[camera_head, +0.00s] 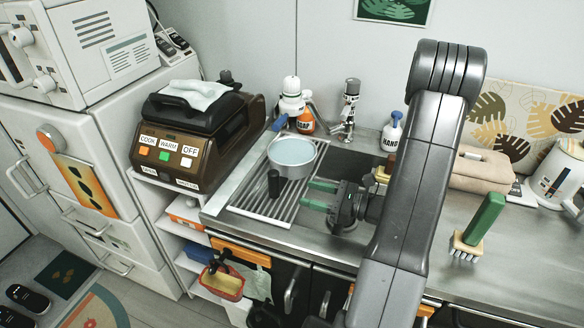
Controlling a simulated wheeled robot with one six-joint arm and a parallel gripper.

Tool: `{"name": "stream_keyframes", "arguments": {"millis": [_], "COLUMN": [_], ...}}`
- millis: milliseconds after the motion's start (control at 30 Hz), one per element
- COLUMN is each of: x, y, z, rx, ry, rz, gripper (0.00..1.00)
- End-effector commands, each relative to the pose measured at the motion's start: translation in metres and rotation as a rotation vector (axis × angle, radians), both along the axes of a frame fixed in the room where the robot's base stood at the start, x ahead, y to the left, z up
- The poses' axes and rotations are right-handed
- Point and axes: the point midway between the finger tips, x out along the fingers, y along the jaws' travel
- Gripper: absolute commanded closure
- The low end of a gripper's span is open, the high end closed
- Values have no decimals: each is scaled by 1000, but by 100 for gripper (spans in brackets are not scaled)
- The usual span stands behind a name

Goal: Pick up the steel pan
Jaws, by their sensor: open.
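The steel pan (291,168) sits on the slatted drying rack (262,211) at the left end of the steel counter. Its round bowl has a pale inside, and its short black handle points toward the front of the counter. My gripper (314,195) has green finger pads and lies to the right of the handle. Its two fingers are apart, point left toward the handle, and have nothing between them. A gap shows between the fingertips and the handle. My arm crosses the right middle of the view.
A brown cooker (187,135) stands left of the rack. A faucet (346,112), an orange bottle (305,122) and a white soap bottle (392,134) stand behind. A green-handled brush (478,228), a beige box (482,170) and a white kettle (562,172) are to the right.

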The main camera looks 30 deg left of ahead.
Motion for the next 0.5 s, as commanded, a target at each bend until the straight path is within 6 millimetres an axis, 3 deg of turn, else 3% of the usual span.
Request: {"name": "stream_keyframes", "arguments": {"millis": [233,500], "x": [-6,-8], "y": [45,64], "z": [2,1], "rx": [-1,-2], "ry": [0,0], "rz": [6,3], "gripper": [49,49]}}
